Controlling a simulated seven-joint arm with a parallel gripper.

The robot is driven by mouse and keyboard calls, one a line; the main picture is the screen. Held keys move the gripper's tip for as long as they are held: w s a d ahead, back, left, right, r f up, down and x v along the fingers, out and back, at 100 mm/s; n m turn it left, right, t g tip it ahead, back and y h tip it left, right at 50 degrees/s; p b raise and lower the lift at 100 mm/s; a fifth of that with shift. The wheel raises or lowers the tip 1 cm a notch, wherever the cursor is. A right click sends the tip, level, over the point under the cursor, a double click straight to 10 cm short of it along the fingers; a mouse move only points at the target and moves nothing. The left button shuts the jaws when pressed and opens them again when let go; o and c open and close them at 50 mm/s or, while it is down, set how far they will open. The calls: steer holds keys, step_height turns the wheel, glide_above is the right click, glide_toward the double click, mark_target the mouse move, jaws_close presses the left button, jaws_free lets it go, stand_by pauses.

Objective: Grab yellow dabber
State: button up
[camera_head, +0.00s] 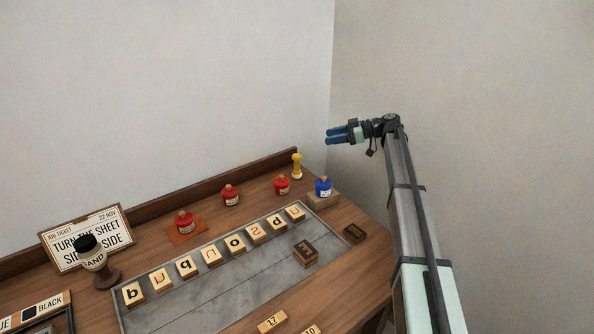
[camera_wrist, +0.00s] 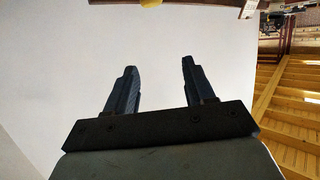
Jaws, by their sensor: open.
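The yellow dabber (camera_head: 297,166) stands upright at the back right of the wooden desk, by the back ledge. My gripper (camera_head: 328,136) is in the air above and to the right of the dabber, apart from it, with its blue fingers pointing left. In the wrist view my gripper (camera_wrist: 158,75) is open, with nothing between its two dark fingers. A small piece of something yellow (camera_wrist: 151,3) shows at the top edge of the wrist view; it is cut off, so I cannot tell whether it is the dabber.
A blue ink bottle (camera_head: 323,187) stands on a small block just right of the dabber. Red bottles (camera_head: 282,185) stand to its left along the back ledge (camera_head: 200,190). Letter blocks (camera_head: 233,244) line a grey tray (camera_head: 165,314) in front. The air around my gripper is clear.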

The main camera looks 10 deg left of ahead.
glide_toward(297, 169)
steer(key=a, duration=0.4)
steer(key=shift+w+a, duration=0.35)
steer(key=shift+a, duration=0.05)
steer(key=shift+x, duration=2.6)
steer(key=shift+w, duration=0.2)
jaws_close()
